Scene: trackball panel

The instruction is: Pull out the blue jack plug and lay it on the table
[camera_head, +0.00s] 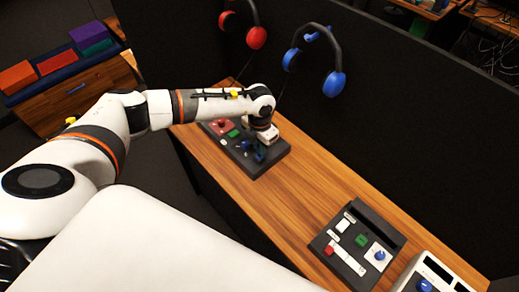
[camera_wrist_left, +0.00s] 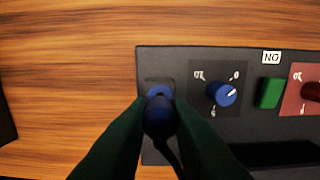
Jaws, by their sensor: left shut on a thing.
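The blue jack plug (camera_wrist_left: 160,120) is in the lower middle of the left wrist view, with a dark cable trailing down from it. My left gripper (camera_wrist_left: 160,128) is shut on it, its dark green fingers on either side. A blue socket ring (camera_wrist_left: 159,91) shows just behind the plug on the dark panel (camera_wrist_left: 180,62). I cannot tell whether the plug's tip is in the socket. In the head view my left gripper (camera_head: 261,148) is over the right part of the dark panel (camera_head: 270,165), largely hiding the plug. My right gripper is not in view.
The panel also holds a blue knob (camera_wrist_left: 222,94), a green button (camera_wrist_left: 270,93) and a red knob (camera_wrist_left: 312,91). The wooden table (camera_head: 300,195) is bare between this panel and another control box (camera_head: 355,245). A black partition with headphones (camera_head: 333,84) stands behind.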

